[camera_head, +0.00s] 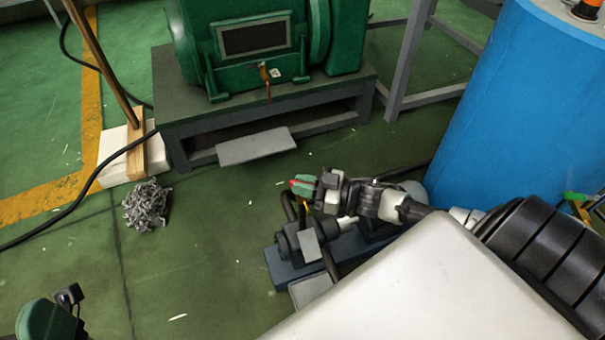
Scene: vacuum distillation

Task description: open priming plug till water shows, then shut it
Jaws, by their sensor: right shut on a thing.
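A small dark pump (297,243) sits on a blue base (284,272) on the floor, with dark pipes and a pale fitting (346,222). My right gripper (306,204) is just above the pump, its arm coming in from the right. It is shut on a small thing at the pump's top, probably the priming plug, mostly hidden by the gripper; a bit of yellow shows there. I cannot tell whether the plug is open, and no water is visible. A green and black part of my left arm (52,317) shows at the lower left; its fingertips cannot be made out.
A large green machine (345,40) stands on a grey frame (195,130) behind. A blue drum (510,100) is at right. A grey shavings heap (146,204), white block (112,160) and black cable (75,208) lie left. Floor between is mostly clear.

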